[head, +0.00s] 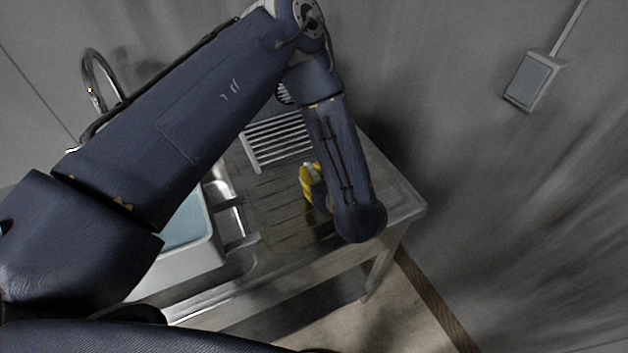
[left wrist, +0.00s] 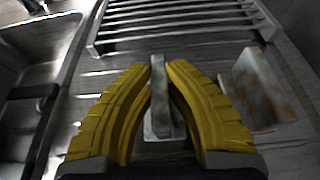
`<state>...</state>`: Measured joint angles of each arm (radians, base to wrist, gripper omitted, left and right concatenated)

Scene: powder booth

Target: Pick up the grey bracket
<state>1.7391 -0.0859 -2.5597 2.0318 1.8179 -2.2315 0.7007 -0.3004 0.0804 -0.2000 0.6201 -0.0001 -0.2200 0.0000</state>
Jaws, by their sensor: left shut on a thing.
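The grey bracket (left wrist: 157,90) shows in the left wrist view as a narrow upright piece with a flatter foot at its lower end. It stands between the two yellow ribbed fingers of my left gripper (left wrist: 159,68). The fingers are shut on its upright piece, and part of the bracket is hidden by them. I cannot tell whether its foot touches the surface below. In the head view my left gripper (head: 308,186) is over the worktop, and the bracket is hidden there. My right gripper is not in view.
A slatted metal rack (head: 278,139) lies beyond the gripper on the worktop (head: 270,205). A rust-spotted pale piece (left wrist: 258,92) stands close to the right of the fingers. A sink basin (head: 186,243) is to the left. The worktop's right corner is clear.

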